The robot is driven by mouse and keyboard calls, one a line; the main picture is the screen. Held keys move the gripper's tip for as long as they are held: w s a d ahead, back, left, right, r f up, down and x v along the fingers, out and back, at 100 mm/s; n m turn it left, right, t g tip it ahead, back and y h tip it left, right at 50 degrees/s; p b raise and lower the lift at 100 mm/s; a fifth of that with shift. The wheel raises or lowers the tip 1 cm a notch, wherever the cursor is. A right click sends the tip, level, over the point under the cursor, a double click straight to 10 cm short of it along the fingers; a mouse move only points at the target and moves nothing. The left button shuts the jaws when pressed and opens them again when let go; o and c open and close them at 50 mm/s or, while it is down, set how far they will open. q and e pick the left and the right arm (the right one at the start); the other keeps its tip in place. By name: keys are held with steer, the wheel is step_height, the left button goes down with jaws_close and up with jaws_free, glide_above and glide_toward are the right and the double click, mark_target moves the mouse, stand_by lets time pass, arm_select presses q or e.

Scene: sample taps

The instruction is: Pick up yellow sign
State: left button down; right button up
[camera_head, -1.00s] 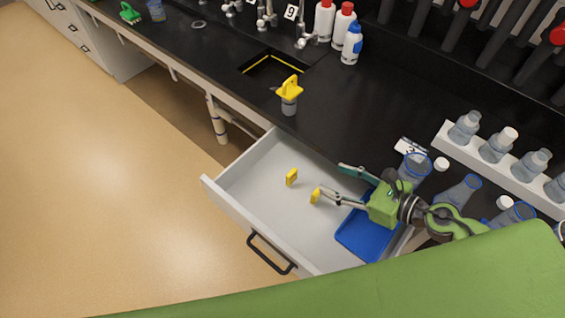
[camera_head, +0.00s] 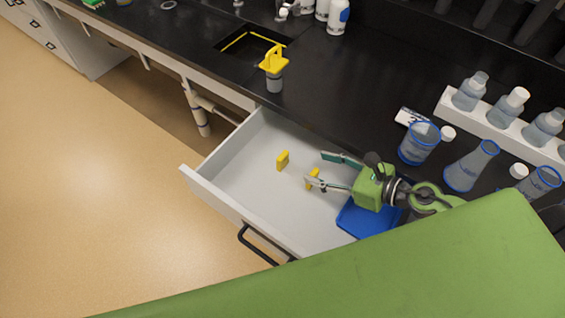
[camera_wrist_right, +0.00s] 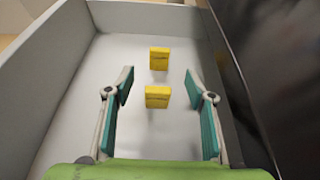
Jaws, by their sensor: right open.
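Two small yellow signs stand in the open white drawer. The farther yellow sign (camera_head: 282,160) is left of my right gripper; it also shows in the right wrist view (camera_wrist_right: 159,58). The nearer yellow sign (camera_head: 313,178) is beside the fingertips and partly hidden by one finger in the head view. In the right wrist view the nearer sign (camera_wrist_right: 157,97) lies between the two finger lines, apart from both pads. My right gripper (camera_head: 318,170) is open and empty, its teal pads wide apart. My left gripper is not in view.
The drawer (camera_head: 225,180) has raised walls around the signs. Bottles, a beaker (camera_head: 419,143) and a flask (camera_head: 470,166) stand on the black counter, near my right arm. A yellow-topped container (camera_head: 274,68) stands by the sink.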

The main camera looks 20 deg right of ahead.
mark_target(285, 158)
steer(key=p+x, duration=0.2)
steer(key=x, duration=0.5)
steer(key=shift+w+a+r+p, duration=0.1)
steer(key=shift+w+p, duration=0.05)
steer(key=shift+p, duration=0.25)
steer(key=shift+f+p+x, duration=0.15)
steer(key=shift+p+x, duration=0.05)
steer(key=shift+x, duration=1.4)
steer(key=shift+f+p+x, duration=0.15)
steer(key=shift+f+x, duration=0.05)
steer(key=shift+x, duration=1.4)
steer(key=shift+s, duration=0.25)
steer(key=c, duration=1)
